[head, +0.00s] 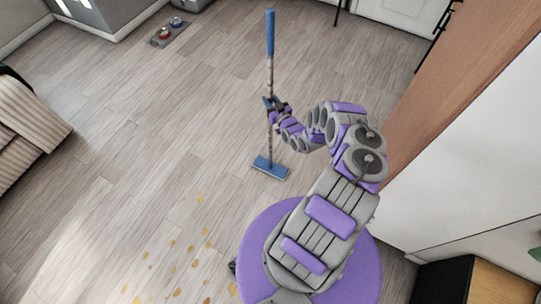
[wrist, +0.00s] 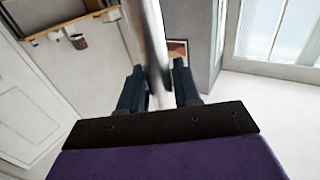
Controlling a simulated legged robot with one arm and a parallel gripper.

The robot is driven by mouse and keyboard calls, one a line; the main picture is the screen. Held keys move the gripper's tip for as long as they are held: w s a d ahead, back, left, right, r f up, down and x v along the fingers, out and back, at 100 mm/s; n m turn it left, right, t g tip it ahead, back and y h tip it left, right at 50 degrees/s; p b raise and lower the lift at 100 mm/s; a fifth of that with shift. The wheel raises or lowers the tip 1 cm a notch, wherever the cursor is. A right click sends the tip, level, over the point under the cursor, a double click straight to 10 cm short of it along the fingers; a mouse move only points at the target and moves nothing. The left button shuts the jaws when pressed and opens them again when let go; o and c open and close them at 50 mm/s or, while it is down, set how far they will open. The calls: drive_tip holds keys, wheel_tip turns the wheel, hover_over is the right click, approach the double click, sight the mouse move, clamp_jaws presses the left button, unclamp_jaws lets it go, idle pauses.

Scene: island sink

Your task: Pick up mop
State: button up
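The mop stands upright on the wooden floor in the head view. It has a blue grip at the top, a thin grey pole (head: 270,75) and a flat blue head (head: 269,168) on the floor. My gripper (head: 272,104) is at about mid-height of the pole, with its fingers around it. In the wrist view, the pole (wrist: 153,40) passes between the two dark fingers of my gripper (wrist: 159,82). The fingers are close to the pole on both sides. I cannot tell whether they press on it.
A tray with two bowls (head: 169,33) lies on the floor at the back left. A striped cushioned seat (head: 25,125) is at the left edge. Yellowish spots (head: 175,243) mark the floor at the front. A white-and-wood unit (head: 470,150) borders the right.

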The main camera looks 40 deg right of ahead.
drive_tip(key=c, duration=0.4)
drive_tip(key=shift+r, duration=0.1)
